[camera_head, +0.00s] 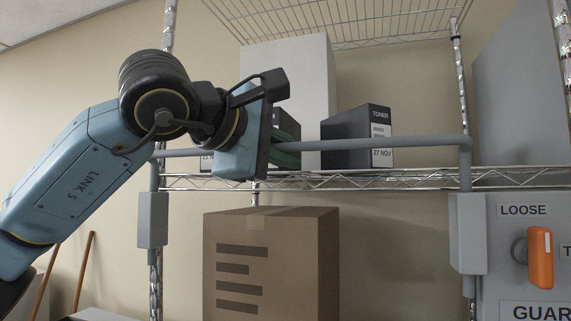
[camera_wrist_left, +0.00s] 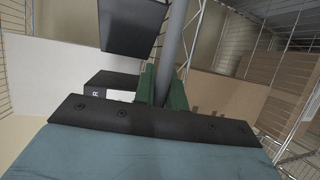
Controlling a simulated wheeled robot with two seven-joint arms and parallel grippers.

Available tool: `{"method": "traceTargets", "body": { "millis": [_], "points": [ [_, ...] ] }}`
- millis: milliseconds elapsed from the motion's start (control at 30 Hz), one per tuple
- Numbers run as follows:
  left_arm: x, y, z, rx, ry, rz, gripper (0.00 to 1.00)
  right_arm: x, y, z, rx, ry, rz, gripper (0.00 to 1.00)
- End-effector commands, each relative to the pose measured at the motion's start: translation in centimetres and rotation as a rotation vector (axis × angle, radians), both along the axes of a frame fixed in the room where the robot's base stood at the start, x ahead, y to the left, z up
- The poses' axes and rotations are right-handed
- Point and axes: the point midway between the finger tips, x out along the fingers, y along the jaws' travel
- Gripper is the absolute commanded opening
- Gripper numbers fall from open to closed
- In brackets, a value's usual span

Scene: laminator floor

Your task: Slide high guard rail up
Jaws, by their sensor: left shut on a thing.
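The high guard rail (camera_head: 400,143) is a grey round bar that runs across the front of the wire shelf in the head view, with its ends bent down into grey brackets on both posts. My left gripper (camera_head: 287,150) reaches in from the left and is shut on the rail, left of its middle. In the left wrist view the rail (camera_wrist_left: 175,45) runs up and away from between the green fingers (camera_wrist_left: 161,88). The gripper body hides a part of the rail. My right gripper is not in view.
Dark toner boxes (camera_head: 345,135) and a tall white box (camera_head: 310,70) stand on the shelf (camera_head: 400,181) behind the rail. A cardboard box (camera_head: 270,270) is below. An orange handle (camera_head: 540,258) sits on the grey panel at right, beside a LOOSE label (camera_head: 522,210).

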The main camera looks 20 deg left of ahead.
Motion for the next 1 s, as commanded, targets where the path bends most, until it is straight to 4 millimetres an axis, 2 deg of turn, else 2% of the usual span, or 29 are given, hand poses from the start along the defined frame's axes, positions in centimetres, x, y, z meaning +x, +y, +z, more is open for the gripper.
{"method": "traceTargets", "body": {
  "millis": [33, 200, 600, 633, 800, 1000],
  "points": [
    [-0.1, 0.0, 2.0, -0.005, -0.008, 0.0, 0.0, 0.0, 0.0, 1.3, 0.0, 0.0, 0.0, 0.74],
    [-0.1, 0.0, 4.3, -0.004, -0.006, 0.0, 0.0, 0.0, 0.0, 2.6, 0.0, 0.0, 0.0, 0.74],
    [-0.1, 0.1, 5.0, -0.008, -0.015, 0.001, 0.0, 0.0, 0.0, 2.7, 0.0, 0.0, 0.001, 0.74],
    [-0.2, 0.2, 5.0, -0.008, -0.016, 0.002, 0.14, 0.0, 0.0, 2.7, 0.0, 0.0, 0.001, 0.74],
    [-0.2, 0.1, 4.9, -0.007, -0.013, 0.0, 0.34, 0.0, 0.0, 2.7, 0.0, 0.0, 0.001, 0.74],
    [-0.1, 0.1, 4.7, -0.004, -0.007, 0.001, 0.34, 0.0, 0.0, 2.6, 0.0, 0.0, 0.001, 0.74]
  ]
}}
